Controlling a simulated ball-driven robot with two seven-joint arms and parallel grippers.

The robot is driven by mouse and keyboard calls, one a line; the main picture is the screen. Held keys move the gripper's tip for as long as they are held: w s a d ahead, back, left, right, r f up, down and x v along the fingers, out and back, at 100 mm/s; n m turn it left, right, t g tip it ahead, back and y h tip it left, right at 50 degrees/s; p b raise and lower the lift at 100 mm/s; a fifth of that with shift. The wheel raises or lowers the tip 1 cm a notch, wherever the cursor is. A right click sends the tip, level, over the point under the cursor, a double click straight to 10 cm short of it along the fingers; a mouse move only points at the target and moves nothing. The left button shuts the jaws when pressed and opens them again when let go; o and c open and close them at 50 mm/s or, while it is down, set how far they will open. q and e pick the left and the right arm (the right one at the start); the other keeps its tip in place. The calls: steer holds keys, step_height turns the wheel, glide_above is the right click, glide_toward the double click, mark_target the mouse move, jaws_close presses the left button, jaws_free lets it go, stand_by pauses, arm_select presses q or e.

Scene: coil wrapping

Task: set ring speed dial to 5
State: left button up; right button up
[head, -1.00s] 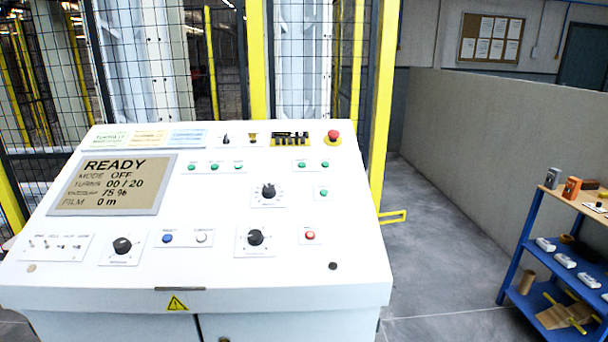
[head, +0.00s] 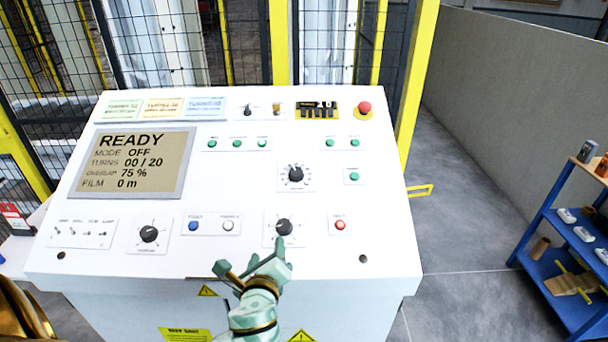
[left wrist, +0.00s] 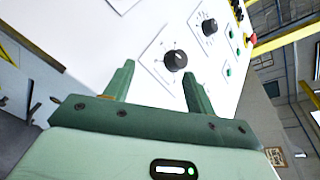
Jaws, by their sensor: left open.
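The white control panel (head: 120,245) carries three black-knobbed dials: a lower middle dial (head: 284,228), an upper dial (head: 295,174) and a lower left dial (head: 149,234). Their labels are too small to read, so I cannot tell which is the ring speed dial. My left gripper (head: 252,258) is open and empty, at the panel's front edge just below the lower middle dial. In the left wrist view, the open fingers (left wrist: 160,72) point toward a dial (left wrist: 175,60), apart from its knob; another dial (left wrist: 210,26) lies beyond. My right gripper is not in view.
The screen (head: 135,163) reads READY, mode OFF. A red emergency button (head: 364,107) sits at the panel's top right. Blue and white buttons (head: 211,226) lie left of the lower middle dial, a red one (head: 340,225) right. A blue shelf (head: 555,235) stands at right.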

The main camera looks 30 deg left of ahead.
mark_target(295, 176)
arm_select(q)
steer(key=w+d+r+m+t, duration=0.1)
steer(key=w+r+m+t, duration=0.35)
steer(key=w+m, duration=0.35)
steer(key=shift+m+g, duration=0.4)
steer(key=shift+g, duration=0.05)
steer(key=x, duration=0.6)
steer(key=b+x, duration=0.1)
steer(key=x, duration=0.6)
steer(key=shift+w+a+r, duration=0.2)
steer(key=shift+a, duration=0.05)
steer(key=shift+w+a, duration=0.25)
steer(key=shift+w, duration=0.25)
steer(key=shift+r, duration=0.1)
steer(key=c, duration=1)
